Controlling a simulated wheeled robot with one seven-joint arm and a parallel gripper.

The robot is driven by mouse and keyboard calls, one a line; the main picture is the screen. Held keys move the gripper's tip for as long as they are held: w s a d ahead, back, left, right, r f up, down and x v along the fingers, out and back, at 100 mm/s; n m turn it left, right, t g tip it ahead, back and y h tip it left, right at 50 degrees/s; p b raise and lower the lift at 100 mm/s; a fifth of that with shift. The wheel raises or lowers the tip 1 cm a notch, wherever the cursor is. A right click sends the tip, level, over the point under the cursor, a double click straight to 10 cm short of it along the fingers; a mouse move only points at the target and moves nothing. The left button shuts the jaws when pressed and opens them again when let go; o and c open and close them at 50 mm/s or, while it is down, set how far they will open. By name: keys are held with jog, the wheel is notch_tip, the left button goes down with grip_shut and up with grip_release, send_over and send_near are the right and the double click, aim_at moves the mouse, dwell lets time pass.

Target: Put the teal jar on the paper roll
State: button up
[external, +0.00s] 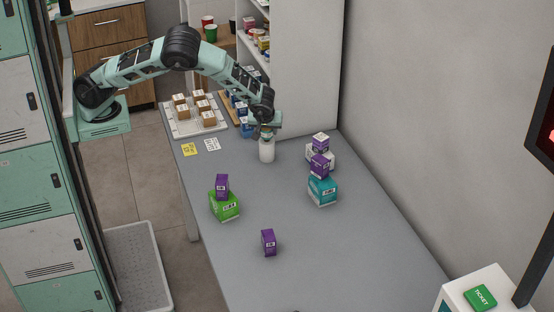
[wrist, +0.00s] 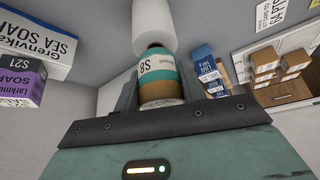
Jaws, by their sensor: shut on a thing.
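The teal jar (wrist: 158,72), with a teal band, white label and brown end, is between my gripper's dark fingers in the wrist view. My gripper (external: 266,127) is shut on it, pointing down over the table in the external view. The white paper roll (external: 267,151) stands upright on the grey table directly below. It also shows just beyond the jar in the wrist view (wrist: 153,25). The jar is lined up with the roll's top. I cannot tell whether they touch. My gripper hides much of the jar in the external view.
Stacked purple, white and teal boxes (external: 322,190) stand right of the roll. A purple box sits on a green box (external: 224,206) nearer. Blue cartons (external: 246,128) are close behind left. A white tray (external: 182,131) holds several small boxes. The table's near part is mostly clear.

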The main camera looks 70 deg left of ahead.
jog(key=shift+f, duration=0.6)
jog(key=shift+f, duration=0.15)
jog(key=o, duration=1)
